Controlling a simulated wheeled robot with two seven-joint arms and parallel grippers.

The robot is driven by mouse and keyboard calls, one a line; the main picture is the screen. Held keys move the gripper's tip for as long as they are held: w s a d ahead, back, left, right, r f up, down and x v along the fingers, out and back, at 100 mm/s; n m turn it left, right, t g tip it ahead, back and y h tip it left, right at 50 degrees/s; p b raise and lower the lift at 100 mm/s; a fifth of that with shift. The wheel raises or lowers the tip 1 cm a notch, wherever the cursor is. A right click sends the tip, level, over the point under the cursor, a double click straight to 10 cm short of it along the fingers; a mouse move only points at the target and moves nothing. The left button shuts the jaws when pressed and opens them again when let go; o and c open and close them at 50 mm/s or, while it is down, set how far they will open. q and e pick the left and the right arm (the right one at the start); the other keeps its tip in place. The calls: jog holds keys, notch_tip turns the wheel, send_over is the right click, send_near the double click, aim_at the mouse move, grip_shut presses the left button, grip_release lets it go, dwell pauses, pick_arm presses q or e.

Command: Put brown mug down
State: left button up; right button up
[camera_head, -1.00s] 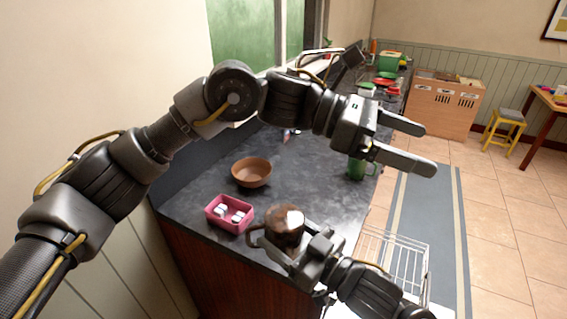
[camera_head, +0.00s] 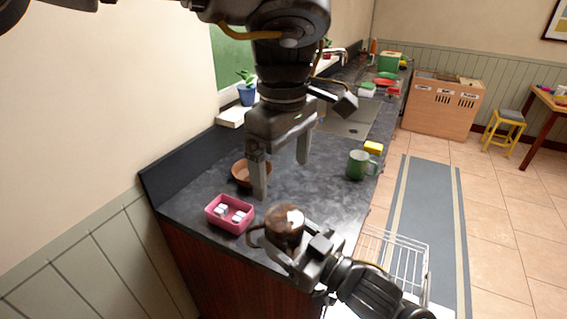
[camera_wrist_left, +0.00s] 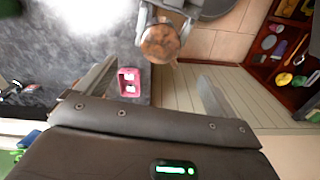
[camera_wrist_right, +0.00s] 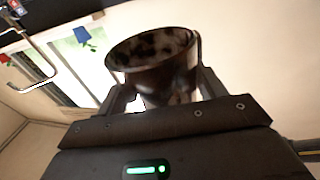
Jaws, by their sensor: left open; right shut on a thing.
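The brown mug (camera_head: 286,226) is in my right gripper (camera_head: 292,254), near the front end of the dark counter (camera_head: 318,190). My right gripper is shut on it. In the right wrist view the mug (camera_wrist_right: 158,62) sits between the fingers, its rim showing; in the left wrist view it (camera_wrist_left: 160,43) shows from above. I cannot tell whether its base touches the counter. My left gripper (camera_head: 283,178) is open and empty, fingers pointing down over the counter, in front of the brown bowl (camera_head: 240,173) and partly hiding it.
A pink box (camera_head: 230,214) with white pieces stands left of the mug. A green mug (camera_head: 360,165) and a yellow sponge (camera_head: 373,147) are at the right edge, by the sink (camera_head: 347,120). A wire rack (camera_head: 392,258) is below on the right. The counter's middle is clear.

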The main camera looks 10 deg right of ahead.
aim_at(283, 216)
pick_arm(q)
notch_tip(283, 216, down, 12)
jog(key=shift+f, duration=0.1)
dwell(0.5)
jog(key=c, duration=1.2)
jog(key=shift+c, duration=0.3)
pick_arm(e)
jog(key=o, duration=1)
